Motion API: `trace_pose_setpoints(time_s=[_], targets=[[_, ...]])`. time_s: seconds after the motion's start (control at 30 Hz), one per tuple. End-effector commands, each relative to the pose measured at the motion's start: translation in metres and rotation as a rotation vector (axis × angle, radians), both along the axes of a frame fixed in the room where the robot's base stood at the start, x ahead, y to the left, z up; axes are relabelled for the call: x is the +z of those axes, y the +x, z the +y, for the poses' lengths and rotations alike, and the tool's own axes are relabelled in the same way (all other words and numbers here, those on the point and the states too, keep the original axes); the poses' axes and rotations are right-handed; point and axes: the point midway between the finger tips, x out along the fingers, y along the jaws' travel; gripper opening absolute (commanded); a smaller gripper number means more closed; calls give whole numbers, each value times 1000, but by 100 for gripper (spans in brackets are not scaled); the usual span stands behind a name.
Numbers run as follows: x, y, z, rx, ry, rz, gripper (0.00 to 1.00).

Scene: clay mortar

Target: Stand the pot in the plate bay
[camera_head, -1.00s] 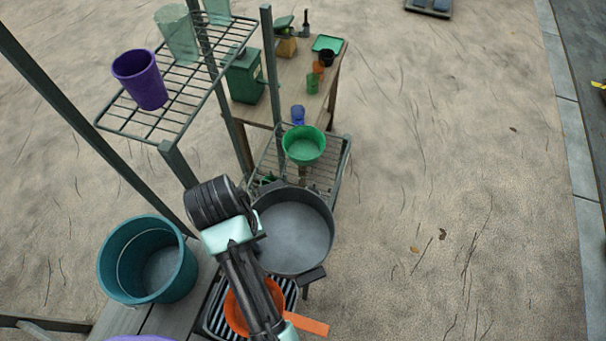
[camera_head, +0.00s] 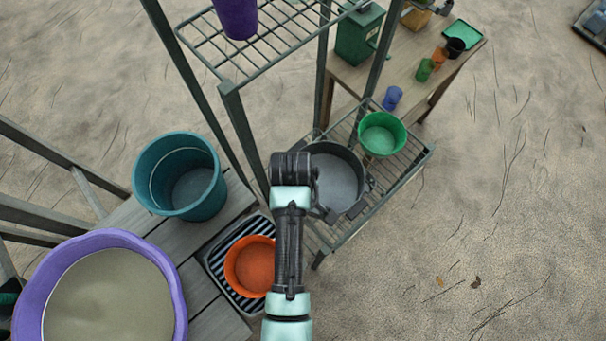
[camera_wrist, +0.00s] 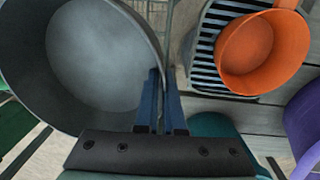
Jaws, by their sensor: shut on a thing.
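The dark grey pot (camera_head: 335,178) is round and upright, with an empty grey inside. It shows at the left of the wrist view (camera_wrist: 100,55). My gripper (camera_wrist: 165,85) is shut on the pot's near edge, where the two blue fingers meet its wall. In the head view my wrist hides most of the fingers. The pot appears over the left part of a low wire rack (camera_head: 400,175), left of a green bowl (camera_head: 382,133). I cannot tell whether it touches the rack. No part is clearly marked as the plate bay.
A striped tray (camera_head: 215,262) holds an orange pan (camera_head: 250,265) on the wooden bench (camera_head: 180,240). A teal bucket (camera_head: 180,175) and a purple tub (camera_head: 100,290) stand left. Rack posts and an upper wire shelf (camera_head: 270,45) rise close behind. Open ground lies right.

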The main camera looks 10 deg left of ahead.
Motion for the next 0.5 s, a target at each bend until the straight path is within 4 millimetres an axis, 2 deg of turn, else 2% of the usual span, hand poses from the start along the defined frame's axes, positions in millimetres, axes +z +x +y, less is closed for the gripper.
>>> trace_pose_setpoints(time_s=[0.3, 0.5], targets=[[-38, 1, 0, -2, 0, -2, 0], [-45, 2, 0, -3, 0, -5, 0]])
